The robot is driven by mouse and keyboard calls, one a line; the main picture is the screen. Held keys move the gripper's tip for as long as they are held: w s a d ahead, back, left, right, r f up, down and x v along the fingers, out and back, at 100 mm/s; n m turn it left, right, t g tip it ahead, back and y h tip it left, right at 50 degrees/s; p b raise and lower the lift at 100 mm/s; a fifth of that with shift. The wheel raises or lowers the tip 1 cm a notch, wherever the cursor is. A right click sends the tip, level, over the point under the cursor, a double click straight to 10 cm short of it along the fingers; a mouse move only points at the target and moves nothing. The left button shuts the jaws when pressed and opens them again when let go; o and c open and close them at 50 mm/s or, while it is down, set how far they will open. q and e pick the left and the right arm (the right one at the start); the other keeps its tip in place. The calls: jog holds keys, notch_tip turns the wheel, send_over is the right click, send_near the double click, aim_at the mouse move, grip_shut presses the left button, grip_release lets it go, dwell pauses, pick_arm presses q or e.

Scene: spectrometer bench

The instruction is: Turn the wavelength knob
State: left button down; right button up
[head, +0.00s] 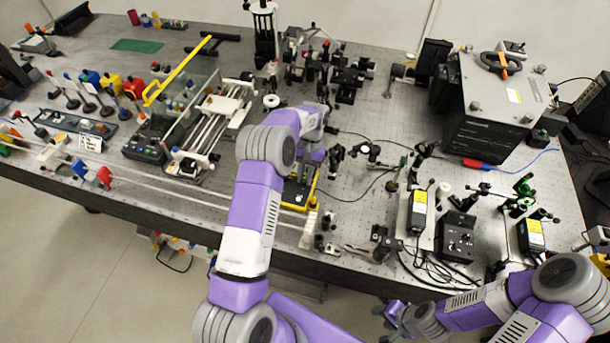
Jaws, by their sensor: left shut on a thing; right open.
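My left arm reaches up over the middle of the bench. Its gripper (314,155) is low over the bench, at the back of a small dark unit with a yellow edge (298,192). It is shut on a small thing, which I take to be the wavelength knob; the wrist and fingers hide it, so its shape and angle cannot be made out. My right gripper (392,314) is open and empty, low at the front, apart from the bench top.
A large dark box (492,105) stands at the back right. A glass-sided rail unit (205,125) with a yellow bar is left of my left arm. Black controllers (457,236) and cables crowd the front right. Optics posts (340,70) fill the back middle. Bare bench (375,115) shows right of my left gripper.

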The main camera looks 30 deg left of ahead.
dwell(0.4)
pick_arm(q)
jog(key=c, duration=1)
grip_release()
jog(key=shift+c, duration=0.2)
jog(key=v, duration=0.7)
jog(key=shift+r, duration=0.3)
